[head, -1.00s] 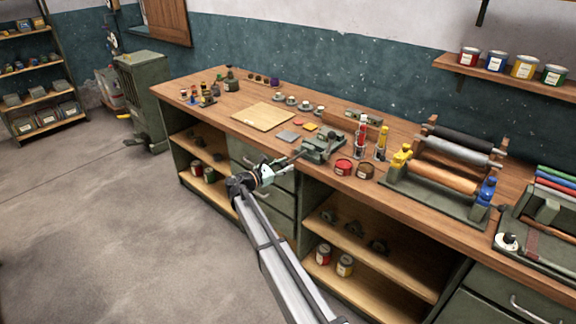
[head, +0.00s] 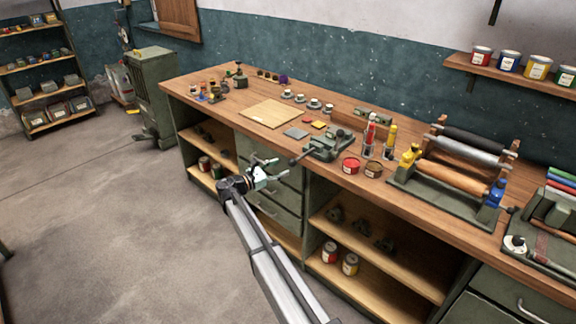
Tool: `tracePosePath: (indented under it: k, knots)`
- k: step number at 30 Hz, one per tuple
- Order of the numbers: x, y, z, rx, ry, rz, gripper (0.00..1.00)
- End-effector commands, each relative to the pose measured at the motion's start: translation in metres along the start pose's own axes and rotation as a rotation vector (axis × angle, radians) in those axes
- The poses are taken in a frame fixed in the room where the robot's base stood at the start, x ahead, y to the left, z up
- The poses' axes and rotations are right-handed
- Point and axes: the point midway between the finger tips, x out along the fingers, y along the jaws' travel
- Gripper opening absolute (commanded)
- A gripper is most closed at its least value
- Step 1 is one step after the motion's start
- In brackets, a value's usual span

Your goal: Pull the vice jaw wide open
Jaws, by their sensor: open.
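The vice (head: 328,146) is a grey-green block on the bench top near the front edge. Its screw and handle (head: 302,158) stick out toward the front left, over the edge. How wide its jaw stands is too small to tell. My gripper (head: 275,170) is open and empty in front of the drawers. It is a little left of and below the vice handle in the picture, and appears apart from it.
The wooden bench (head: 222,107) carries a pale board (head: 270,113), a red tin (head: 351,165), a dark tin (head: 373,169) and a roller press (head: 450,175). Drawers (head: 272,190) and open shelves lie below. The floor (head: 120,230) at left is clear.

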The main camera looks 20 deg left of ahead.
Motion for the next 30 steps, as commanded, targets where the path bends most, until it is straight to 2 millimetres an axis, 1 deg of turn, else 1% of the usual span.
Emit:
tracePosePath:
  k: [1,3,7,10,15,27,30]
  knots:
    - [-0.011,-0.001,0.0,0.0,0.0,0.001,0.61]
    - [-0.023,0.0,0.0,0.0,0.001,0.002,0.61]
    - [-0.041,0.0,0.0,0.0,0.0,0.0,0.61]
    - [-0.049,0.0,0.0,0.0,0.0,0.0,0.61]
    - [-0.054,0.0,0.0,0.0,0.0,-0.001,0.61]
    - [-0.054,0.0,0.0,0.001,0.0,-0.001,0.61]
    - [-0.054,0.0,0.0,0.034,0.0,0.0,0.61]
